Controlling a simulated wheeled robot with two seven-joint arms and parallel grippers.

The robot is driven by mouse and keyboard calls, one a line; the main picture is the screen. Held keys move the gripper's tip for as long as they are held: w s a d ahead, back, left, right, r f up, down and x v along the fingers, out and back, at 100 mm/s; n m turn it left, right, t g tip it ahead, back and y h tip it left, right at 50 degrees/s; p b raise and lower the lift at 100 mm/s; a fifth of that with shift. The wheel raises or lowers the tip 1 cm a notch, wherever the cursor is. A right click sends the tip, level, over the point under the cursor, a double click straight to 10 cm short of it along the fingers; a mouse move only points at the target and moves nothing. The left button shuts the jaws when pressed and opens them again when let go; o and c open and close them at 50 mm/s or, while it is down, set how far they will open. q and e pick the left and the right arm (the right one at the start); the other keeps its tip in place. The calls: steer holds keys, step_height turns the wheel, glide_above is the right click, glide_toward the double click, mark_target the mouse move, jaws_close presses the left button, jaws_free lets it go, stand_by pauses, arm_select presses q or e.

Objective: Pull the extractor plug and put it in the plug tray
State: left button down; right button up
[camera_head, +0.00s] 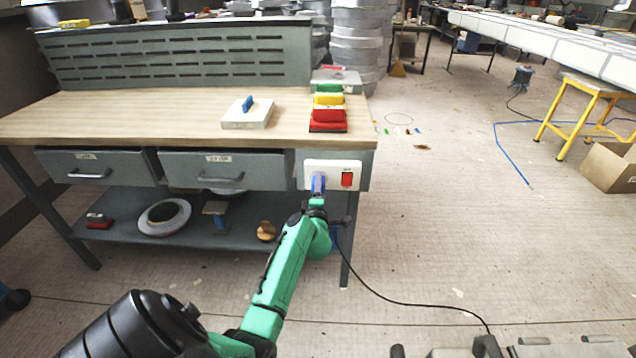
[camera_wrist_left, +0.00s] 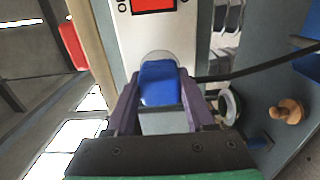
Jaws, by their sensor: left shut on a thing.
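The blue extractor plug (camera_wrist_left: 160,82) sits at the round socket of the white wall plate (camera_wrist_left: 120,40) with a red switch. The same plate (camera_head: 334,166) is on the bench's front right corner in the head view. My left gripper (camera_head: 318,186) reaches up to it from below. In the wrist view its two purple fingers (camera_wrist_left: 160,102) are shut on the plug from both sides. I cannot tell how deep the plug sits. A pale flat block or tray (camera_head: 240,119) with a blue piece on it lies on the bench top; I cannot tell if it is the plug tray.
The wooden bench top (camera_head: 150,112) is mostly clear left of the pale block. Red, yellow and green items (camera_head: 328,120) stand at its right end. A black cable (camera_head: 400,304) runs along the floor. A lower shelf (camera_head: 130,232) holds a round ring and small tools.

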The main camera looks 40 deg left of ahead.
arm_select(q)
steer(key=shift+p+v, duration=1)
steer(key=shift+v, duration=1.55)
